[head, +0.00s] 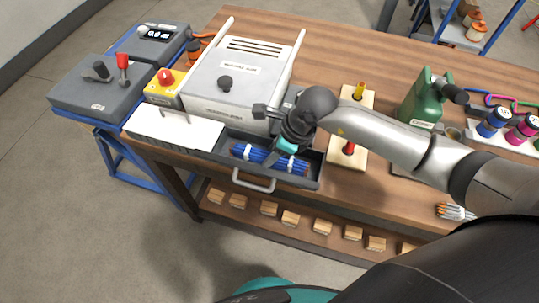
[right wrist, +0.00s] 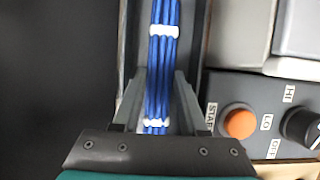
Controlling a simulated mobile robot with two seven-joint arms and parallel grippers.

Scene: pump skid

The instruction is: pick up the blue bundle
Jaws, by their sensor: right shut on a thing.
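The blue bundle (head: 258,157), several blue strands with white ties, lies in an open dark grey drawer (head: 315,170) in the head view. In the right wrist view the bundle (right wrist: 163,55) runs upright through the middle, with two white ties showing. My right gripper (head: 281,158) points down into the drawer. In the right wrist view its two grey fingers (right wrist: 158,90) are on either side of the bundle, shut on it. The fingertips are partly hidden in the head view. My left gripper is not in view.
A grey box machine (head: 225,88) stands behind the drawer, and the drawer's handle (head: 253,184) sticks out in front. An orange start button (right wrist: 240,123) and a knob (right wrist: 303,127) are right of the drawer. A green bottle (head: 421,100) stands further right on the wooden bench.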

